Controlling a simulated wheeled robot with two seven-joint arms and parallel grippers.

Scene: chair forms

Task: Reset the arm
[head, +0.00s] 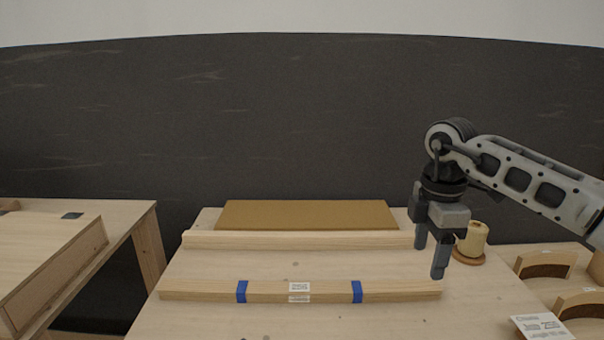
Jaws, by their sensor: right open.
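My right gripper (430,258) hangs from my right arm (520,180), which comes in from the right side of the head view. Its two fingers point down and stand apart, with nothing between them. It is over the right part of the table (225,268), close to the right ends of two wooden bars. I cannot tell its exact height above the table. My left gripper is not in view.
A front bar (205,289) with blue tape and a label, a rear bar (300,240) and a brown board (305,214) lie on the table. A yellow spool (474,238) stands right of the gripper. Curved wooden pieces (545,262) and a card (542,327) lie at right. Another table (130,215) stands left, beyond a gap.

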